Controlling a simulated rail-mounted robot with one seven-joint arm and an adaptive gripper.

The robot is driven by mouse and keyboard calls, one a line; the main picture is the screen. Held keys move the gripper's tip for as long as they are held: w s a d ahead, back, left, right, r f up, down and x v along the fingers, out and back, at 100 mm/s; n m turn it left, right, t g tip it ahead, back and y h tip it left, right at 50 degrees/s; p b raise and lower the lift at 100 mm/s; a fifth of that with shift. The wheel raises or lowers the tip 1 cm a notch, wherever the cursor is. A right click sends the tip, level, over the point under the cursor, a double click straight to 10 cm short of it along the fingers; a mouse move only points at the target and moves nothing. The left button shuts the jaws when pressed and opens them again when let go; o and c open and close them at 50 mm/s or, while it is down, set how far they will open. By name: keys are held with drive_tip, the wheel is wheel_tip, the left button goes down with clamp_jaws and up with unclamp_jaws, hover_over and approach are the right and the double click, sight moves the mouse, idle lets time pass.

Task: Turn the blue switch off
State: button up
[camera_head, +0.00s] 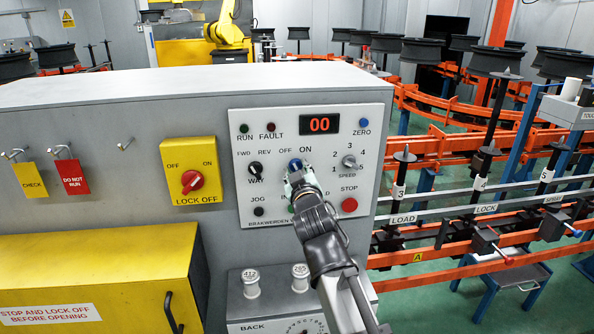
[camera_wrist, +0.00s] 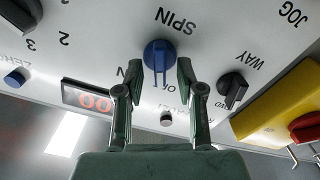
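The blue switch (camera_head: 295,164) is a round knob on the grey control panel, below the OFF and ON labels. In the wrist view the blue switch (camera_wrist: 159,52) is upside down beside the word SPIN, with its grip bar pointing down the picture. Which label the bar points at is hard to tell, as my fingers partly cover the labels. My gripper (camera_head: 300,182) is at the panel in front of the switch. In the wrist view my gripper (camera_wrist: 158,72) is open, one finger on each side of the knob. I see no clear contact.
A black WAY knob (camera_head: 256,170) is just left, and a SPEED knob (camera_head: 349,161) is right. A red STOP button (camera_head: 349,205) is lower right. The display (camera_head: 320,123) reads 00. A yellow lock-off box (camera_head: 190,170) is farther left.

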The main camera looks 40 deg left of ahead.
drive_tip(key=v, duration=1.1)
drive_tip(key=shift+s, duration=0.15)
drive_tip(key=shift+d, duration=0.1)
